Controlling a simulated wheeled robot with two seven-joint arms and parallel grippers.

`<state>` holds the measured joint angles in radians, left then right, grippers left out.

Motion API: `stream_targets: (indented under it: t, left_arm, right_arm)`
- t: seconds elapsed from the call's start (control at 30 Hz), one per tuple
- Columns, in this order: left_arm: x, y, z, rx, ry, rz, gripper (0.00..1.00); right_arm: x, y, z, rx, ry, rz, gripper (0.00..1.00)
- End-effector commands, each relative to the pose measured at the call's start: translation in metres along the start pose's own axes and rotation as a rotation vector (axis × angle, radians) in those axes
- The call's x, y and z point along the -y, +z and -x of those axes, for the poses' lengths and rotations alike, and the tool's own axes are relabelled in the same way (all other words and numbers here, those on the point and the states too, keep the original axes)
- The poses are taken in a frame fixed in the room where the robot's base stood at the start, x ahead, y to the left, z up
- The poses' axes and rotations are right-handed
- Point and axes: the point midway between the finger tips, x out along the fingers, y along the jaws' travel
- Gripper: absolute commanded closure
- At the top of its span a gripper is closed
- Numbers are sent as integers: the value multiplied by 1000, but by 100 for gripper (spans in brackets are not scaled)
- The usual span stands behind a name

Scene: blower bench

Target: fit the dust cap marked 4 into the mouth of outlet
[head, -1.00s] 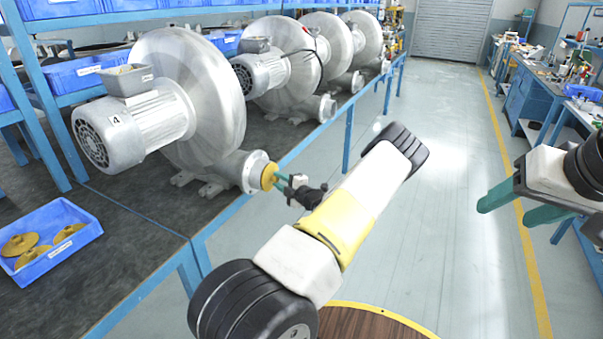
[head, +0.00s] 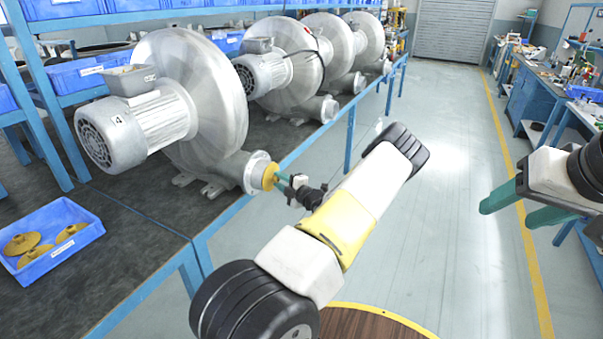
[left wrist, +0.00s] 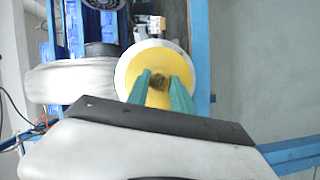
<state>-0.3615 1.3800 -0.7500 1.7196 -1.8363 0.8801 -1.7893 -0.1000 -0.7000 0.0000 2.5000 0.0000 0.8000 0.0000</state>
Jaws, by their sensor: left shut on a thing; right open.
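The blower marked 4 (head: 165,110) stands nearest on the bench, and its outlet (head: 253,168) ends in a round grey flange facing right. My left gripper (head: 276,177) is shut on a yellow dust cap (head: 268,176) right at the outlet mouth. In the left wrist view the green fingers (left wrist: 160,82) grip the middle of the cap (left wrist: 178,62). The flange (left wrist: 122,72) shows as a pale ring, wider on the left of the cap. I cannot tell how deep the cap sits; its number is not readable. My right gripper (head: 507,210) is open and empty over the aisle.
A blue bin (head: 52,250) with several yellow caps sits at the bench's left front. More blowers (head: 285,65) stand in a row behind. A blue bench edge (head: 230,210) runs below the outlet. The aisle floor (head: 450,150) is clear.

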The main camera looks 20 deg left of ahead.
Motion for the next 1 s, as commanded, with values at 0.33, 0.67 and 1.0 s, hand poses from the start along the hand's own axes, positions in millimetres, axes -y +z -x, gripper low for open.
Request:
stream_targets:
  t: [0.33, 0.67, 1.0]
  left_arm:
    - [0, -2, -2, -1, 1, 0, 69]
    - [0, -1, -2, -1, 1, 0, 47]
    - [-1, 0, 31, 2, 1, -1, 47]
  right_arm:
    - [0, 0, 0, 0, 0, 0, 43]
    - [0, 0, 0, 0, 0, 0, 43]
    - [0, 0, 0, 0, 0, 0, 43]
